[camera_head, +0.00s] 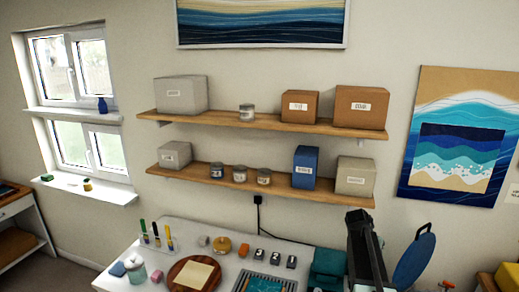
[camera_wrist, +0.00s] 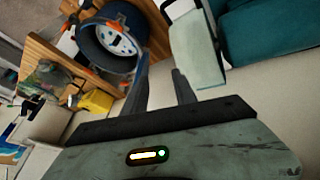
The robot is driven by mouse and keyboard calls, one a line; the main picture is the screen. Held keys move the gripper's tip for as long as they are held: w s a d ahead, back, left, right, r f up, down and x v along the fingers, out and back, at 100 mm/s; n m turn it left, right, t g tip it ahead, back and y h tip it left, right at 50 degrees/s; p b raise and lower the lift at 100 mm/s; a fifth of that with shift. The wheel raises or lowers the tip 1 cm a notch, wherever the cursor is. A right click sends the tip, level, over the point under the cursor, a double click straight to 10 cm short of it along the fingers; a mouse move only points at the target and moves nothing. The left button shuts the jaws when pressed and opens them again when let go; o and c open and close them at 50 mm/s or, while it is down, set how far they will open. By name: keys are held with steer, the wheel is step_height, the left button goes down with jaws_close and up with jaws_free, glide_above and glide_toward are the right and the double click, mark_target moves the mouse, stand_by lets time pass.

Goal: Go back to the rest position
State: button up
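My gripper (camera_wrist: 160,72) shows in the wrist view with its two dark fingers apart and nothing seen between them. It is tilted, and the picture is turned with it. Beyond the fingertips are a dark blue round container (camera_wrist: 95,47) and a pale flat-faced object (camera_wrist: 197,50); I cannot tell the exact distance to either. In the head view my dark arm rises at the lower right, over the right part of the white table (camera_head: 205,232). The fingertips cannot be made out there.
On the table are a round wooden board (camera_head: 179,279), a blue tray (camera_head: 263,283), small jars and a teal object (camera_head: 328,262). A blue round lid-like shape (camera_head: 414,257) stands right of my arm. Two wall shelves (camera_head: 250,121) hold boxes and jars above.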

steer(key=s+a+f+n+y+b, duration=0.2)
steer(key=s+a+f+b, duration=0.2)
steer(key=a, duration=0.5)
steer(key=s+a+f+n+g+y+b, duration=0.1)
steer(key=s+a+f+n+b, duration=0.2)
steer(key=s+a+f, duration=0.5)
steer(key=s+a+f+n+g+y+b, duration=0.1)
steer(key=s+a+f+b, duration=0.4)
steer(key=a, duration=0.7)
steer(key=shift+s+f+n+y+b, duration=0.3)
steer(key=shift+s+f+n+y, duration=0.35)
steer(key=shift+n+y, duration=0.2)
steer(key=shift+r, duration=0.2)
